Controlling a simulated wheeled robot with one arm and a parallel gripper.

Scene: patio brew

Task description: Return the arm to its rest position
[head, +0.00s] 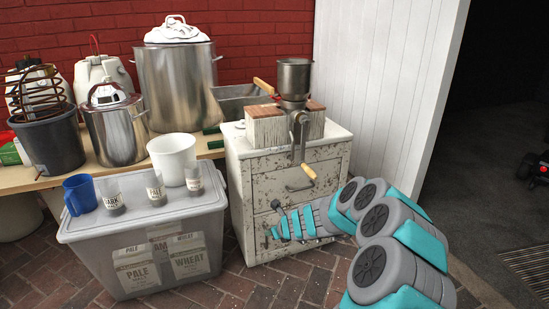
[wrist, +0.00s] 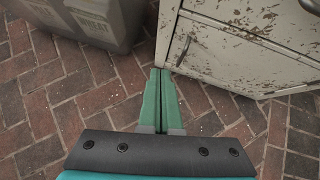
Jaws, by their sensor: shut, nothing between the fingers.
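My arm reaches in from the lower right in the head view, with its grey and teal links folded in front of the white cabinet. My gripper (head: 277,228) points left at the cabinet's lower front. In the wrist view my gripper (wrist: 160,72) shows two green fingers pressed together with nothing between them, above the brick paving. The worn white cabinet (head: 262,183) stands just behind the gripper; it also shows in the wrist view (wrist: 235,50). I cannot tell whether the fingers touch it.
A lidded plastic bin (head: 90,232) with a blue jug (head: 79,194), a white bucket (head: 172,158) and small labelled cups stands left of the gripper. A grain mill (head: 295,80) with a crank handle sits on the cabinet. Brick floor (head: 240,287) in front is clear.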

